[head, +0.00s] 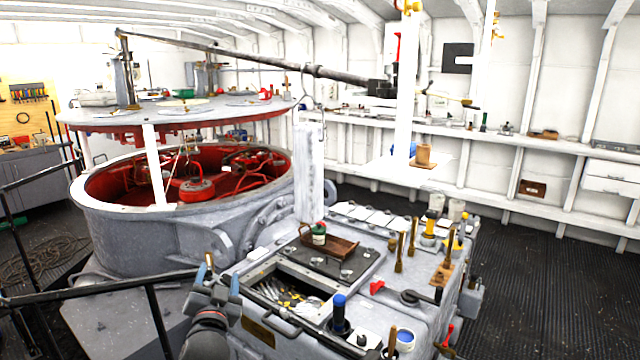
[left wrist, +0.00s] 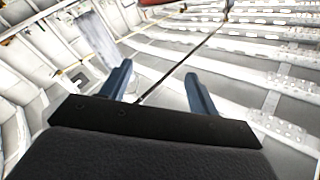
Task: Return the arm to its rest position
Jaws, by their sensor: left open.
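My left gripper (head: 222,276) is in the lower middle of the head view, at the near left corner of the grey workbench (head: 262,310). Its two blue fingers stand up and apart, with nothing between them. In the left wrist view the same gripper (left wrist: 160,85) shows its fingers spread, with only the white ribbed ceiling and a thin dark pole beyond. My right gripper is in neither view.
A black railing (head: 100,291) is left. A large round grey tub (head: 160,238) stands behind.

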